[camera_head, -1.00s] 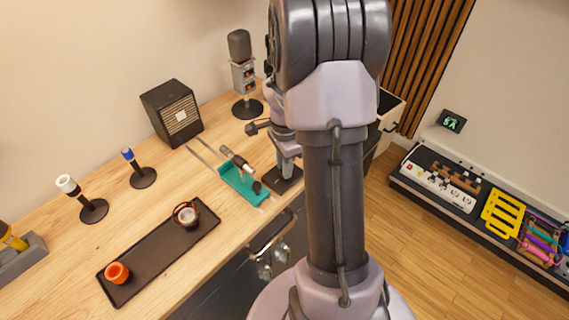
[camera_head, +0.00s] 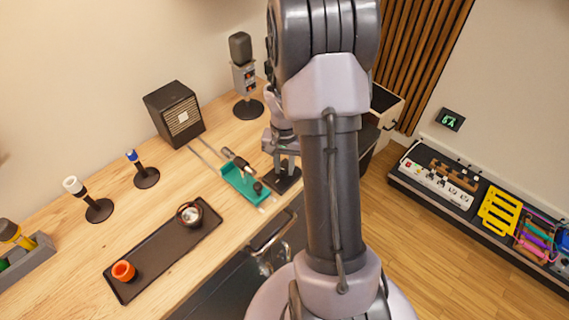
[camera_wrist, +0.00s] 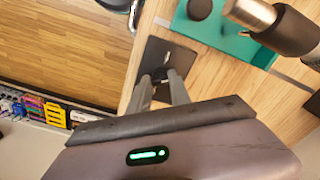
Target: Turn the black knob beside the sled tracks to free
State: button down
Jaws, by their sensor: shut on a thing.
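A black square plate (camera_head: 288,182) lies on the wooden counter beside the sled tracks (camera_head: 207,158). It also shows in the wrist view (camera_wrist: 182,57). My gripper (camera_head: 284,168) points down over this plate. In the wrist view my two fingers (camera_wrist: 162,82) are shut on the small black knob at the plate; the fingers mostly hide it, and I cannot read its setting. The teal sled (camera_head: 236,180) sits on the tracks just left of the plate, with a dark and silver cylindrical device (camera_head: 239,162) on it. The sled fills the wrist view's upper right (camera_wrist: 200,32).
The counter's front edge is close to the plate.

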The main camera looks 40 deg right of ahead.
aim_at(285, 169)
jog(key=n+p, duration=0.1)
jog(key=n, duration=0.4)
jog(key=shift+r+n+p, duration=0.1)
jog(key=shift+n+p, duration=0.2)
jog(key=shift+p, duration=0.05)
jog(key=n+p, duration=0.1)
jog(key=n, duration=0.4)
jog(key=shift+n+p, duration=0.3)
jog(key=shift+n, duration=0.3)
jog(key=c, duration=1.2)
grip_release()
notch_tip(285, 169, up, 17)
jog(key=p, duration=0.5)
jog(key=shift+r, duration=0.1)
